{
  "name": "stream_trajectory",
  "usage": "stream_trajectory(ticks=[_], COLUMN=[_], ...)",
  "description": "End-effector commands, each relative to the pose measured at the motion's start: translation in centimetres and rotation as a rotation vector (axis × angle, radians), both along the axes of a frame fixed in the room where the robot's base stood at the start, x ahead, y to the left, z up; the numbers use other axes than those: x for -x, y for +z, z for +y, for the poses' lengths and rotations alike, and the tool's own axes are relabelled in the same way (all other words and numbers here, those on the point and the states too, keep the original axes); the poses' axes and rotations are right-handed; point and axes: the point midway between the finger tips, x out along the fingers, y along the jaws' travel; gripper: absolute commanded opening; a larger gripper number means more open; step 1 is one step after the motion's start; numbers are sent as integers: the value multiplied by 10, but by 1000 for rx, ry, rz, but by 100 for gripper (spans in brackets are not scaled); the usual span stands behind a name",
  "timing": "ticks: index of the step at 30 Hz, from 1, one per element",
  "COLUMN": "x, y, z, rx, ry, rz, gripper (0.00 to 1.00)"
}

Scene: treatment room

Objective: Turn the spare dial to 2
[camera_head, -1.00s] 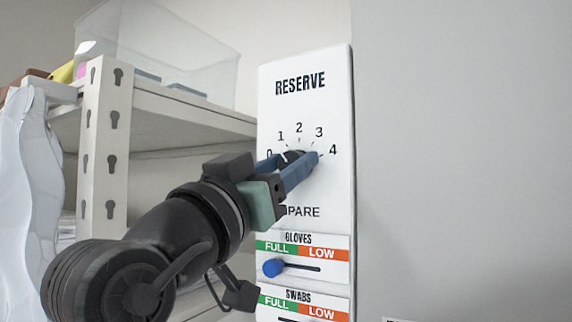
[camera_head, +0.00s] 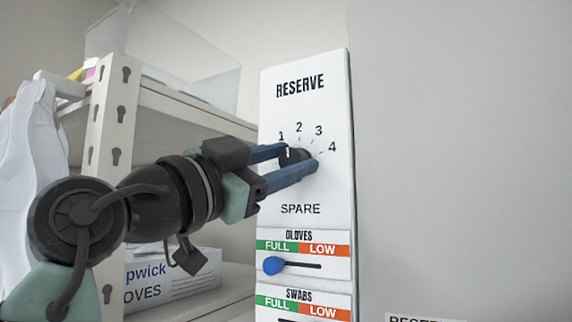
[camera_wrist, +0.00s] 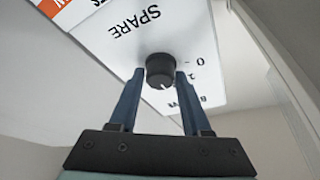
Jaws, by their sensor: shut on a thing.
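The spare dial (camera_head: 294,157) is a black round knob on a white panel (camera_head: 340,190), above the word SPARE. Numbers 1 to 4 show around it in the head view; the 0 is hidden behind my gripper. Its white mark points up and left, roughly towards 1. My gripper (camera_head: 300,157) is shut on the dial, reaching in from the left with one blue finger on each side. In the wrist view the dial (camera_wrist: 160,68) sits between the tips of my gripper (camera_wrist: 160,73), and its white mark is visible.
Below the dial are a GLOVES slider (camera_head: 273,265) with a blue knob at FULL and a partly cut-off SWABS slider. A metal shelf (camera_head: 113,135) stands left of the panel, holding a clear bin (camera_head: 185,70) and a glove box (camera_head: 175,280). Bare wall lies right.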

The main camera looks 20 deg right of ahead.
Motion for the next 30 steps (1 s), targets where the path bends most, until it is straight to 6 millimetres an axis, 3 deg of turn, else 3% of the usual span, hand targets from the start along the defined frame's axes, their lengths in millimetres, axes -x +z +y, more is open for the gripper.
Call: stream_trajectory(ticks=[19,20,21,24,30], x=[0,0,0,0,0], y=[0,0,0,0,0], z=[0,0,0,0,0], rx=[-38,-38,-37,-37,-37], ry=[1,1,1,1,1], rz=[-45,-45,-45,-45,-44], gripper=[0,53,61,77,77])
